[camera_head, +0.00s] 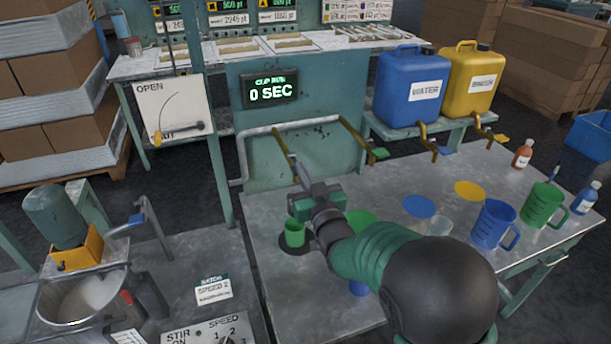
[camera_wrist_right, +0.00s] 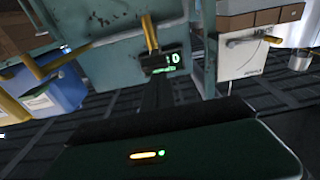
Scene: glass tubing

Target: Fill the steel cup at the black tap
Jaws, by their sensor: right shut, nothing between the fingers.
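My right gripper (camera_head: 302,180) is shut and empty, beside a brass spout (camera_head: 280,142) on the pipe in front of the teal panel. The spout also shows in the right wrist view (camera_wrist_right: 151,35), beyond the dark fingers. I make out no clearly black tap. My left gripper is not in view.
Blue (camera_head: 409,88) and yellow (camera_head: 470,80) jugs with taps stand at the back right. Blue (camera_head: 494,225) and green (camera_head: 541,205) mugs stand on the right of the table (camera_head: 545,245). A display (camera_head: 270,92) reads 0 SEC. A mixing pot (camera_head: 82,298) is at left.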

